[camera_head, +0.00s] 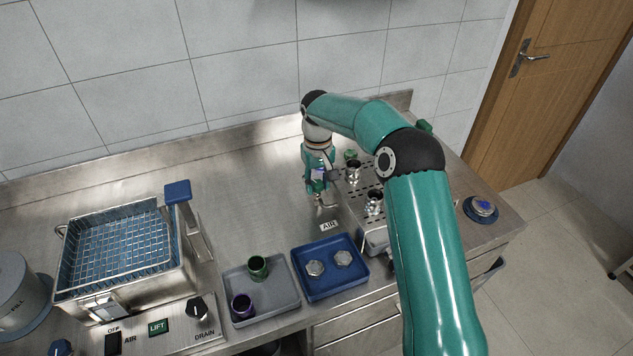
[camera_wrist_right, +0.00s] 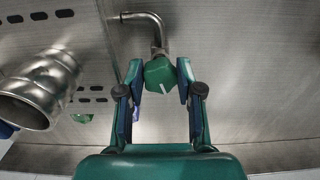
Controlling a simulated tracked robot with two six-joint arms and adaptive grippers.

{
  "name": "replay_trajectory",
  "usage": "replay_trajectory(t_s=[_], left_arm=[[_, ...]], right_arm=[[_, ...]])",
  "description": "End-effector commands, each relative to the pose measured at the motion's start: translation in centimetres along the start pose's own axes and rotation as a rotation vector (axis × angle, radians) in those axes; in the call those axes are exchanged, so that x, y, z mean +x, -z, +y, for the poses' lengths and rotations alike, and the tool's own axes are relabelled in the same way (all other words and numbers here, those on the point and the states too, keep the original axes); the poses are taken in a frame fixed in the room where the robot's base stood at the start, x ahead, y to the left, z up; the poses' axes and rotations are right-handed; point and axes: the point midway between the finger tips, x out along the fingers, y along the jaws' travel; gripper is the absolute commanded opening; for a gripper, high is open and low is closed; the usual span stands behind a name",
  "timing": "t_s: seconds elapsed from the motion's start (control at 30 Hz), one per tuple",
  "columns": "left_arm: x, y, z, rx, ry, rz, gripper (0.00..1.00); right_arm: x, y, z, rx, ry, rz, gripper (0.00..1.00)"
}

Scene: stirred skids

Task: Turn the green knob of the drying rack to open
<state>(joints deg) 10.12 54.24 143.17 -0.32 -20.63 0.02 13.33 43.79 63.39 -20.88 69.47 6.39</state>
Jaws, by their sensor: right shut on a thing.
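The drying rack (camera_head: 345,208) is a perforated steel stand at the right part of the counter, with steel cups on it and an AIR label (camera_head: 328,226) in front. The green knob (camera_wrist_right: 160,73) sits on a bent steel pipe (camera_wrist_right: 157,32) beside the rack; a short white line on it runs nearly upright in the wrist view. In the head view my right gripper (camera_head: 320,188) hides the knob at the rack's left side. My left gripper is not in view.
A blue tray (camera_head: 333,294) with two metal nuts and a grey tray (camera_head: 285,305) with a green and a purple cup lie in front. A steel basin with a blue basket (camera_head: 120,245) stands left. A steel cup (camera_wrist_right: 40,90) is near the gripper. The counter's middle is clear.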

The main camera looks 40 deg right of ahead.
Motion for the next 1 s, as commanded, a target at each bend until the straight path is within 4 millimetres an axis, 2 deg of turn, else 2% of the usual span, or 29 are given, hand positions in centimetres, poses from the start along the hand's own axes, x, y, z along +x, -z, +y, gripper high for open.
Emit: replay_trajectory(t_s=[0.6,0.63,0.7,0.8,1.0], left_arm=[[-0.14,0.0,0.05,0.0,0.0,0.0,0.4],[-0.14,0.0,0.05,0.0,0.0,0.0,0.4],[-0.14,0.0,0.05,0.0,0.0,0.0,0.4],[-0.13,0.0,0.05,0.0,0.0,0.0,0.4],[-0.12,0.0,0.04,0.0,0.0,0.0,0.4]], right_arm=[[-0.35,0.35,0.03,-0.051,0.0,0.015,0.01],[-0.36,0.35,0.03,-0.051,0.0,0.015,0.37],[-0.33,0.32,0.03,-0.051,0.0,0.014,0.49],[-0.24,0.23,0.05,-0.051,0.0,0.01,0.61],[-0.11,0.1,0.16,-0.05,-0.002,0.005,0.61]])
